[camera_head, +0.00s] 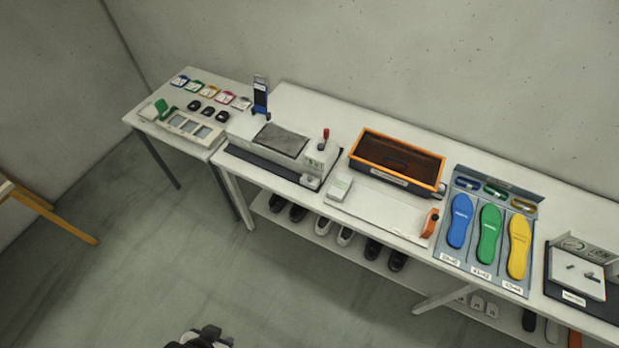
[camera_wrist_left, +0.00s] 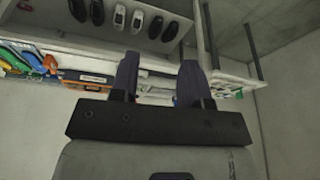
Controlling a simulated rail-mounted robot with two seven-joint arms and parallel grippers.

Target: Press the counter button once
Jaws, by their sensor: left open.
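A small white box with a greenish patch (camera_head: 340,188) lies on the long white table in the head view, in front of the orange-rimmed bin; it may be the counter, but its button is too small to make out. My left gripper (camera_head: 208,335) shows at the bottom edge of the head view, over the floor, well away from the table. In the left wrist view its two dark fingers (camera_wrist_left: 158,78) stand apart with nothing between them. My right gripper is in neither view.
The long white table (camera_head: 388,210) also holds a grey-topped device with a red-knobbed lever (camera_head: 324,142), an orange-rimmed bin (camera_head: 413,179), an orange tape dispenser (camera_head: 430,223) and coloured insoles (camera_head: 488,235). Shoes (camera_head: 323,226) line a shelf below. The floor in front is clear.

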